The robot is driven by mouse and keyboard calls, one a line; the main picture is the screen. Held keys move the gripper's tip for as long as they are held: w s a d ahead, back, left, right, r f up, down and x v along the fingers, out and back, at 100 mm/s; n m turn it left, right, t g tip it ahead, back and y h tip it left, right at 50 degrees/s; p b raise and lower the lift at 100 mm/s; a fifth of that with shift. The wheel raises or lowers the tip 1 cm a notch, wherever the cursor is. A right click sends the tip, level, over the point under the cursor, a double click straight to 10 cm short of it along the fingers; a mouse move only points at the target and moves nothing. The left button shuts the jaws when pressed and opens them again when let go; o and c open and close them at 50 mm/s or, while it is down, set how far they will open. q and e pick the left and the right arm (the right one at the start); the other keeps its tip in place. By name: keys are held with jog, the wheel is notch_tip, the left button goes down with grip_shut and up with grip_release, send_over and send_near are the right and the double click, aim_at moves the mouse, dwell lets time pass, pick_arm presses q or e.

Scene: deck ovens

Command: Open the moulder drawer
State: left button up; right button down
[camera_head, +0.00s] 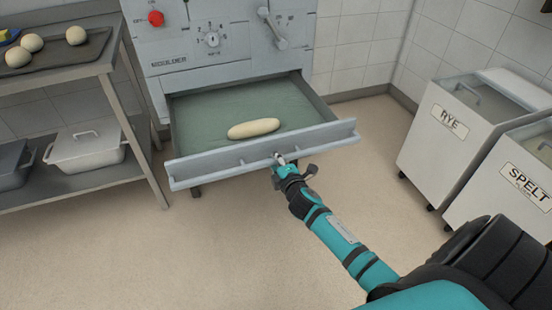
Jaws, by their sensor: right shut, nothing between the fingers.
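The moulder (225,35) stands at the back, a grey machine with a dial, a red button and a lever. Its drawer (190,172) is pulled out towards me, with a green inner floor. A long pale piece of dough (254,128) lies inside it. My right gripper (280,160) is at the middle of the drawer's front panel, at its front face. Its fingers look closed with nothing seen between them; whether they touch the panel I cannot tell. My left gripper is not in view.
A metal table (105,62) at the left bears a dark tray (55,62) with dough balls; a lidded white tub (85,150) sits on its lower shelf. Bins labelled RYE (440,140) and SPELT (510,190) stand at the right. The floor before the drawer is clear.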

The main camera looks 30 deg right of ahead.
jog(key=c, duration=2)
grip_release()
jog(key=shift+r, duration=0.1)
jog(key=shift+c, duration=0.2)
jog(key=o, duration=0.7)
jog(key=v, duration=1.2)
